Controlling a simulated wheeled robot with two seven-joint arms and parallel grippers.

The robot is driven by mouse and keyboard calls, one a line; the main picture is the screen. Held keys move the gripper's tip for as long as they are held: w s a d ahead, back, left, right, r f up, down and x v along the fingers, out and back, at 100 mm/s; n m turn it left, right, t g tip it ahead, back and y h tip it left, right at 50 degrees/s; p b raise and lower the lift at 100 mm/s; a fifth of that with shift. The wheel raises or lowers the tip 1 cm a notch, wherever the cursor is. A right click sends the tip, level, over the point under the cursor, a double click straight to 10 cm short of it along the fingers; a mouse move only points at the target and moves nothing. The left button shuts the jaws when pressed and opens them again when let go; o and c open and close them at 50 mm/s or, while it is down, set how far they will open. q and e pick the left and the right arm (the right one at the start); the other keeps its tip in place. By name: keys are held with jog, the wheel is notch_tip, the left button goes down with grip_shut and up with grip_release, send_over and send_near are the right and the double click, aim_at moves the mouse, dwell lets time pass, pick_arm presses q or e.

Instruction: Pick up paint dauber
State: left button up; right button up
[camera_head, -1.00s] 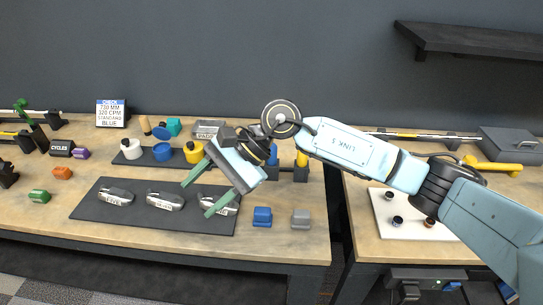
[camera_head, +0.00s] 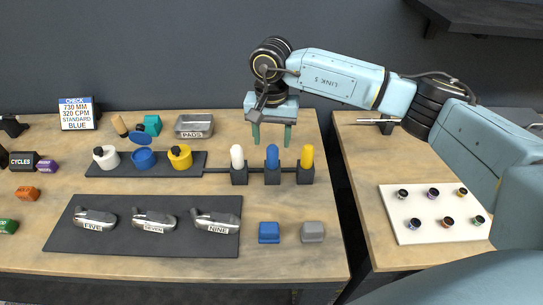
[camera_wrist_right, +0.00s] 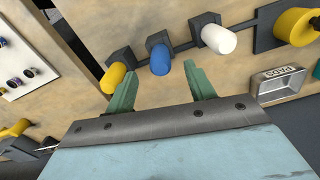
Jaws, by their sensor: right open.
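Three upright capped cylinders, which look like the paint daubers, stand in black holders on the workbench: a white one (camera_head: 237,157), a blue one (camera_head: 272,156) and a yellow one (camera_head: 307,156). My right gripper (camera_head: 271,137) is open and empty, fingers pointing down, just above and behind the blue one. In the right wrist view the blue dauber (camera_wrist_right: 160,60) lies between and beyond the open fingers (camera_wrist_right: 159,82). The white dauber (camera_wrist_right: 218,39) and the yellow dauber (camera_wrist_right: 113,77) sit to either side. My left gripper is out of view.
White, blue and yellow pots (camera_head: 180,157) sit on a dark strip left of the daubers. A metal PADS tray (camera_head: 194,126) is behind. Club heads lie on a dark mat (camera_head: 142,244) in front. A gap separates the right table, with its white board (camera_head: 438,210).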

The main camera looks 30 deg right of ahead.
aim_at(272, 149)
jog(key=shift+f, duration=0.6)
notch_tip(272, 149, down, 2)
jog(key=shift+f+p, duration=0.1)
jog(key=shift+p, duration=0.2)
jog(key=shift+w+d+f, duration=0.1)
jog(key=shift+f, duration=0.55)
jog(key=shift+w+d+f, duration=0.1)
jog(key=shift+f, duration=1.1)
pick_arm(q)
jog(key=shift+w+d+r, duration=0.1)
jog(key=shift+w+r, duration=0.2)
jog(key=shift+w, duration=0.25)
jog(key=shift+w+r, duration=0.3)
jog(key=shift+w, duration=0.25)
pick_arm(e)
jog(key=c, duration=1.1)
